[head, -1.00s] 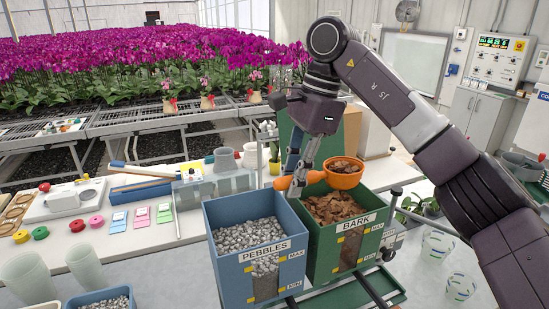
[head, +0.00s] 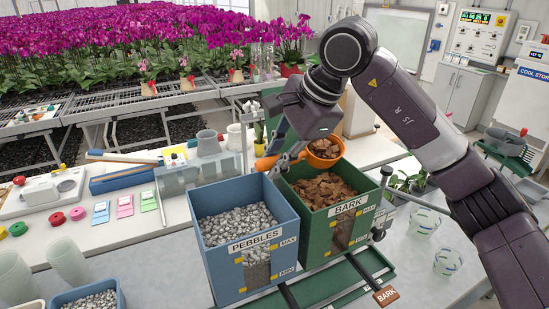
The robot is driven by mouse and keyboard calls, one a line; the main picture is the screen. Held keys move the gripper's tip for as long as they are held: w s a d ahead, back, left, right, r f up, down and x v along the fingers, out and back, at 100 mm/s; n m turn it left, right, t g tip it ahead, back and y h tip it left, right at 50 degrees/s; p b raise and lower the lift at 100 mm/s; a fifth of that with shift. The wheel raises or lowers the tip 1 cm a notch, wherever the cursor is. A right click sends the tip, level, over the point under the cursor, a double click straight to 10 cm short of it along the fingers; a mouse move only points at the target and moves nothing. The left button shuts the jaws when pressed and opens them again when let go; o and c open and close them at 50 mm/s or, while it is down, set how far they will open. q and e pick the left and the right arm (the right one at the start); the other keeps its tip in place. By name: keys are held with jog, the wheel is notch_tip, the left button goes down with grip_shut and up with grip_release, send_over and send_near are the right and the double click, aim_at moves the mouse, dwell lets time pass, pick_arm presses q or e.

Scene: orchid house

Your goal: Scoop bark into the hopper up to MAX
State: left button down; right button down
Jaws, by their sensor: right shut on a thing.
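The green hopper labelled BARK (head: 318,247) stands on a green stand, with brown bark (head: 325,190) inside below its rim. Its front window (head: 342,238) shows bark between yellow MAX and MIN marks; the exact level is hard to read. My right gripper (head: 283,163) is shut on the orange scoop (head: 325,162) by its handle. The scoop's bowl is over the hopper's back part and holds bark (head: 343,156). My left gripper is not in view.
A blue hopper labelled PEBBLES (head: 225,265) stands close on the left, full of grey stones. A blue tub of pebbles (head: 92,297) is at bottom left. Clear cups (head: 447,262) stand at right. A brown BARK tag (head: 386,296) is in front.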

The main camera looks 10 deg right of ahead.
jog(key=shift+s+d+f+t+y+b, duration=0.1)
jog(key=shift+s+f+t+y+b, duration=0.2)
jog(key=shift+f+t+b, duration=0.35)
jog(key=t+b, duration=0.1)
jog(key=b, duration=0.2)
jog(key=t+y+b, duration=0.1)
jog(key=t+b, duration=0.1)
jog(key=b, duration=0.2)
jog(key=shift+f+n+b, duration=0.2)
jog(key=shift+n+b, duration=0.1)
jog(key=shift+r+p, duration=0.35)
jog(key=shift+p, duration=0.1)
pick_arm(q)
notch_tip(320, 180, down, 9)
jog(key=b, duration=0.1)
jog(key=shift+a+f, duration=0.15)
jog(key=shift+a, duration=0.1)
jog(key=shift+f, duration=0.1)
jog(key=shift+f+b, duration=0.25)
jog(key=shift+b, duration=0.25)
pick_arm(e)
jog(key=shift+s, duration=0.1)
pick_arm(q)
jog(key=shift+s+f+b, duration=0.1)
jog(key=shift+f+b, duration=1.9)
jog(key=shift+b, duration=0.05)
pick_arm(e)
jog(key=shift+s+r+t+y, duration=0.15)
jog(key=shift+t+y, duration=0.35)
jog(key=shift+t, duration=0.15)
